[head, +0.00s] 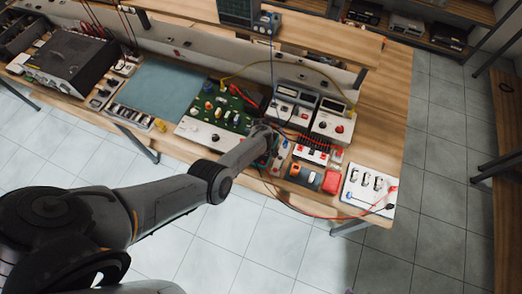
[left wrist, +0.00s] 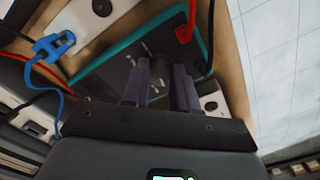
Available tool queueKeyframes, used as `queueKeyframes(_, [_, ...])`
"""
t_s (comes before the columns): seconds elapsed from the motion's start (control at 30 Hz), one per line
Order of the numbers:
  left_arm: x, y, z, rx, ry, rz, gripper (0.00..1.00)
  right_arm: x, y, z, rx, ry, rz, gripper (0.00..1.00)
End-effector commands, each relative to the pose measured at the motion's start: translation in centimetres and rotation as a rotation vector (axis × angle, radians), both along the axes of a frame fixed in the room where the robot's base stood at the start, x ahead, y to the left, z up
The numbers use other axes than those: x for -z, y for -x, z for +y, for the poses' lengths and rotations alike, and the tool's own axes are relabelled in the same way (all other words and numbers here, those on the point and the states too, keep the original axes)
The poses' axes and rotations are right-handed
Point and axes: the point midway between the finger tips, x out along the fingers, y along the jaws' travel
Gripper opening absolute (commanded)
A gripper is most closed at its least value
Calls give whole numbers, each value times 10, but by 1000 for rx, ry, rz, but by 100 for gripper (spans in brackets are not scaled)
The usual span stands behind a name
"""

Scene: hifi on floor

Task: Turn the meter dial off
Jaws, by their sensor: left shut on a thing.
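The meter is a dark-faced unit with a teal rim (left wrist: 112,57) in the left wrist view, tilted across the picture. In the head view most of it is hidden behind my left gripper (head: 264,140), with only a little showing near the bench's front. In the left wrist view my left gripper (left wrist: 161,78) has its fingers down at the meter's face, shut on its dial. My right gripper is not in view.
A red plug (left wrist: 184,34) and a blue clip (left wrist: 54,45) with leads sit close to the fingers. A green circuit board (head: 222,109) lies left of my gripper. A red-and-white terminal block (head: 311,153) and a switch panel (head: 369,186) stand right, with loose wires.

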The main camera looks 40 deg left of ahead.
Motion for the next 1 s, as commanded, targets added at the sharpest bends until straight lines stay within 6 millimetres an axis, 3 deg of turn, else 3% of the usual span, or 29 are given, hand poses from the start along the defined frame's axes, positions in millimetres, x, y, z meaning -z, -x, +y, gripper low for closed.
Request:
queueKeyframes(0.3, [1,0,1,-135,-2,-1,0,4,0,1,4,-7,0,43])
queueKeyframes(0.87, [1,0,1,-163,-2,-1,0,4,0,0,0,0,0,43])
queueKeyframes(0.9, [1,0,1,-163,-2,-1,33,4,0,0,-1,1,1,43])
queueKeyframes(1.0, [1,0,1,-163,-2,-1,48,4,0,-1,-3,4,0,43])
